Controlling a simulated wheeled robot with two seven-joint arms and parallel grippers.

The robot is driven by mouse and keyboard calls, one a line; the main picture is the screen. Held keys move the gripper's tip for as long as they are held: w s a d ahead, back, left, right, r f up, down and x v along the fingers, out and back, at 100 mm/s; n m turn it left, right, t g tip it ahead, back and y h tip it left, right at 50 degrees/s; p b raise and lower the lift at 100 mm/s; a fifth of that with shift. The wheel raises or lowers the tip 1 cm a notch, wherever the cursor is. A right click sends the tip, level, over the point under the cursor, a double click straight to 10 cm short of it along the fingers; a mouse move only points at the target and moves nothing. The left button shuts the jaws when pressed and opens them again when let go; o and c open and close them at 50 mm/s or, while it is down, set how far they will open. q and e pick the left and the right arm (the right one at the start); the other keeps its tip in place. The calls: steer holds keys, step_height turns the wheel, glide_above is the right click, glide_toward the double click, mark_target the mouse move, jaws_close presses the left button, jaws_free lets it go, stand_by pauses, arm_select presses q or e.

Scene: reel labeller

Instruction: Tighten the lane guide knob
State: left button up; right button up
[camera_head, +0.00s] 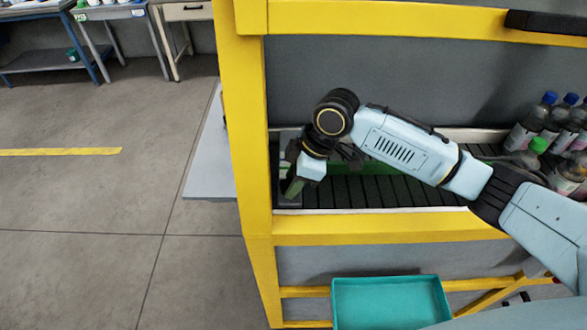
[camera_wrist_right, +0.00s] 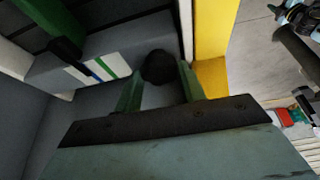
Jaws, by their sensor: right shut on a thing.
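The lane guide knob (camera_wrist_right: 157,64) is a small black round knob in the right wrist view, close to a grey block (camera_wrist_right: 125,42) with white, green and blue stripes. My right gripper (camera_wrist_right: 158,82) has its two green fingers on either side of the knob and is shut on it. In the head view my right gripper (camera_head: 292,186) reaches down at the left end of the conveyor (camera_head: 400,192), where the arm and hand hide the knob. The green lane guide (camera_head: 350,187) runs along the conveyor, partly behind my arm. My left gripper is not in view.
A yellow frame (camera_head: 245,130) surrounds the conveyor, with a post close left of my right gripper. A teal bin (camera_head: 388,302) is below. Open floor lies to the left.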

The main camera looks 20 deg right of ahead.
stand_by(0.5)
steer(key=o, duration=1)
steer(key=v, duration=0.7)
steer(key=shift+s+d+r, duration=0.1)
steer(key=shift+r, duration=0.15)
